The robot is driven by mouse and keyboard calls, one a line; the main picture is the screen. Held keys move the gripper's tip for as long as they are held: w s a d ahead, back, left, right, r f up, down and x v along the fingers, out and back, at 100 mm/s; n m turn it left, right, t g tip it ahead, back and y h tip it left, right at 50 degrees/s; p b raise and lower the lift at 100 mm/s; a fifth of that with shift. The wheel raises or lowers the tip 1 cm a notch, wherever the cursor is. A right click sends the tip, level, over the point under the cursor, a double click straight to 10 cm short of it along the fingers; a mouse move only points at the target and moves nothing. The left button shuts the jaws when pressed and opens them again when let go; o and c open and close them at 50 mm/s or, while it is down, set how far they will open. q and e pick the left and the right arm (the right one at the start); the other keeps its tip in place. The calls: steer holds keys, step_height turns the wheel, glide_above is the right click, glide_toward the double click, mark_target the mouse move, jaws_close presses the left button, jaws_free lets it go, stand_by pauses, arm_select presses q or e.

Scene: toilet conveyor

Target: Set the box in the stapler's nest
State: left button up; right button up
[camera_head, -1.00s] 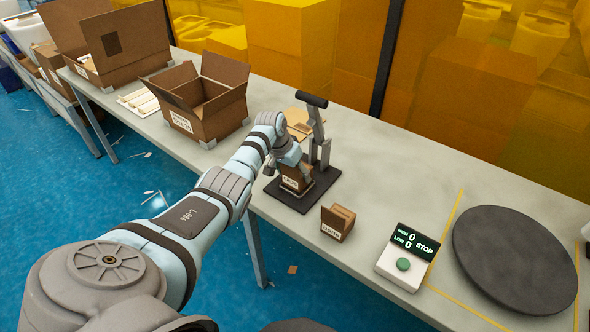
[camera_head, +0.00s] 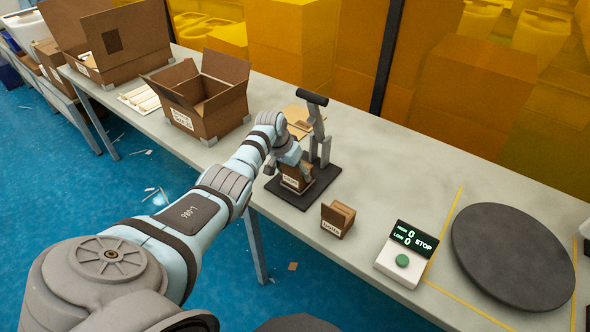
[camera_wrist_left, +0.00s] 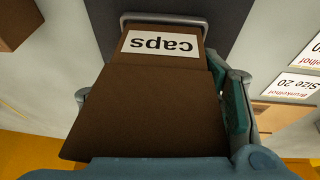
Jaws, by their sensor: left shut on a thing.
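A small brown box labelled "caps" (camera_head: 295,181) is at the stapler (camera_head: 315,135), low over or on its dark base plate (camera_head: 322,184). My left gripper (camera_head: 292,168) reaches down over the box from above and is shut on it. In the left wrist view the caps box (camera_wrist_left: 140,105) fills the middle, with a gripper finger along its right side. A grey metal rail (camera_wrist_left: 165,18) of the nest runs along the label end. Whether the box touches the plate is hard to tell. My right gripper is out of view.
A second small box (camera_head: 338,219) stands in front of the stapler. A control box with a green button (camera_head: 402,261) and a dark round disc (camera_head: 512,257) are to the right. A large open carton (camera_head: 207,102) stands to the left.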

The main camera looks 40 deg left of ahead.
arm_select(q)
steer(key=shift+f, duration=0.35)
stand_by(0.5)
steer(key=o, duration=1.5)
steer(key=shift+r, duration=0.1)
step_height(320, 180, up, 10)
steer(key=shift+f, duration=0.1)
steer(key=shift+s+a, duration=0.1)
